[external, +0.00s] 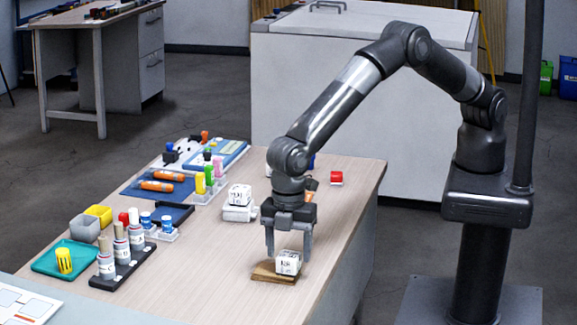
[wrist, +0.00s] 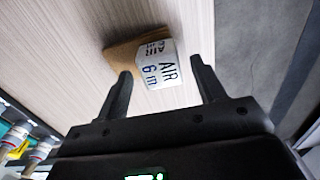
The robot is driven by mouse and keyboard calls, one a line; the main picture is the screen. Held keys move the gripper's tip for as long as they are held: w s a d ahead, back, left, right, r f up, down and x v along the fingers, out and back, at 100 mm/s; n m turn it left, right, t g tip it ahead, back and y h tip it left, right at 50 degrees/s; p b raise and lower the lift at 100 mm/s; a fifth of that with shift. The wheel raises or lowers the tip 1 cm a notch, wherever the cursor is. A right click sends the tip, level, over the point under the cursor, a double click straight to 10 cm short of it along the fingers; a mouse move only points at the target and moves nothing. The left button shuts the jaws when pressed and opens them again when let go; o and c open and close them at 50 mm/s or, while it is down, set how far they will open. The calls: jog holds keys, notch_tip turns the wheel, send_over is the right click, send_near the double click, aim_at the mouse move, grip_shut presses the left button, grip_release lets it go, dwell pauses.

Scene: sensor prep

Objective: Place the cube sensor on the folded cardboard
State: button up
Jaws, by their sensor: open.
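The cube sensor (external: 288,262) is a small white block with black print. It sits on the brown folded cardboard (external: 262,274) near the table's front edge. In the wrist view the cube (wrist: 158,70) reads "AIR" and covers part of the cardboard (wrist: 121,55). My gripper (external: 288,250) points down over the cube, with its two fingers apart. In the wrist view the fingertips (wrist: 161,68) are on either side of the cube, with visible gaps. I cannot tell exactly how far the tips reach down beside it.
Another white printed cube (external: 240,195) stands on a white block (external: 239,213) behind my gripper. A black rack (external: 124,266) of bottles and a teal tray (external: 66,258) are at the left. The table (external: 205,285) is bare left of the cardboard.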

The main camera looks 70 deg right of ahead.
aim_at(288, 254)
notch_tip(288, 254, up, 10)
dwell(0.3)
jog(key=w+d+r+m+t, duration=0.1)
jog(key=w+d+r+m, duration=0.1)
jog(key=w+d+r, duration=0.35)
jog(key=w+d+r+m, duration=0.2)
jog(key=d+r, duration=0.5)
jog(key=d, duration=0.4)
jog(key=d+r+m+t+y, duration=0.1)
jog(key=d+r+m, duration=0.5)
jog(key=d, duration=1)
jog(key=s+d+r+t, duration=0.1)
jog(key=s+d+r, duration=0.15)
jog(key=d, duration=0.35)
jog(key=s+d+r, duration=0.2)
jog(key=d+r, duration=0.1)
jog(key=d, duration=0.2)
jog(key=s+d+f+m+t+h, duration=0.1)
jog(key=s+d+f+m, duration=0.3)
jog(key=s+d, duration=1.3)
jog(key=m+t, duration=0.1)
jog(key=m, duration=0.3)
jog(key=shift+d+t, duration=0.2)
jog(key=shift+t, duration=0.1)
